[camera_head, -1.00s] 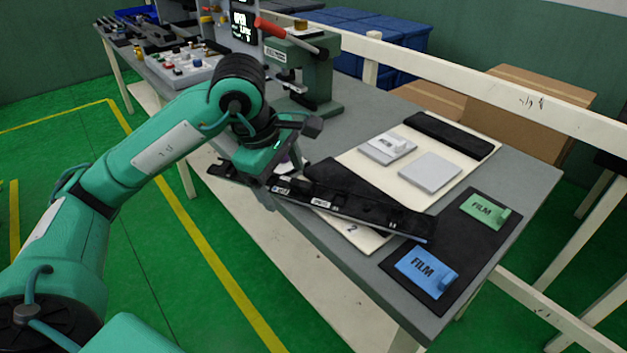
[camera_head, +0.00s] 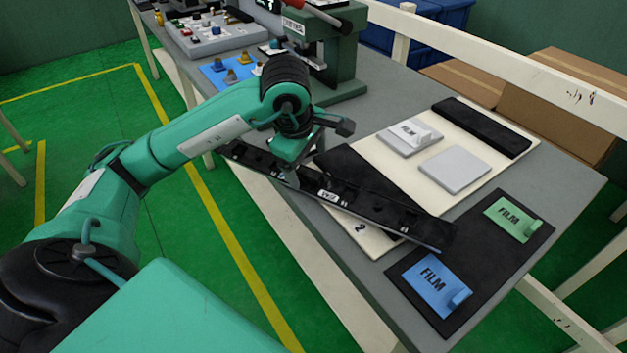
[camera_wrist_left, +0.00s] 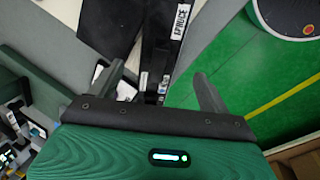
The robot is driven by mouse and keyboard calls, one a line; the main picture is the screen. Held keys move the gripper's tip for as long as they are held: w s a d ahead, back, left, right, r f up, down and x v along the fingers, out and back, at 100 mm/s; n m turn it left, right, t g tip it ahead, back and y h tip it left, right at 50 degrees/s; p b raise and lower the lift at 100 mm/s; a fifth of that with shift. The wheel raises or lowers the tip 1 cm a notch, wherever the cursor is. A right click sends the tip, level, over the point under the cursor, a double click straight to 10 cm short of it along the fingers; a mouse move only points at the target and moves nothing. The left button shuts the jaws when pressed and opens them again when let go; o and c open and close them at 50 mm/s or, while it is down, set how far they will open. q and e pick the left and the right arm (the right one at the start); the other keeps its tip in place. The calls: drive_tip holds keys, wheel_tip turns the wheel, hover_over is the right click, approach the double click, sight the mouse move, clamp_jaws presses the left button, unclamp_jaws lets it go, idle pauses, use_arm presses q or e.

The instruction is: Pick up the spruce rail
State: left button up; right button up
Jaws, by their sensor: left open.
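The spruce rail (camera_head: 385,217) is a long, dark bar with a white label. It lies slantwise along the near edge of the table, its left end sticking out past the edge. In the left wrist view, the rail (camera_wrist_left: 158,55) shows a label reading SPRUCE. My left gripper (camera_head: 293,178) is over the rail, left of the label. In the wrist view, the left gripper (camera_wrist_left: 158,88) is open, with a finger on either side of the rail and gaps between. Its fingertips are partly hidden in the head view. My right gripper is not in view.
A black pad (camera_head: 355,175) and a cream board (camera_head: 375,150) lie beside the rail. A dark mat (camera_head: 478,245) holds blue and green FILM pieces. A green press (camera_head: 335,60) stands behind my gripper. A blue tray (camera_head: 222,72) with small parts lies at the back.

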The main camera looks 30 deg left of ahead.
sight(311, 173)
use_arm(q)
drive_tip(key=shift+w+f, duration=0.1)
drive_tip(key=shift+f, duration=0.3)
drive_tip(key=shift+p+x, duration=0.4)
drive_tip(key=shift+x, duration=1.95)
drive_tip(key=shift+w, duration=0.1)
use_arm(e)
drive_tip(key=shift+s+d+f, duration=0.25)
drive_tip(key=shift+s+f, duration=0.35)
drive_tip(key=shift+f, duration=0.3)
use_arm(q)
drive_tip(key=shift+c, duration=0.2)
drive_tip(key=c, duration=1.3)
drive_tip(key=shift+r, duration=0.1)
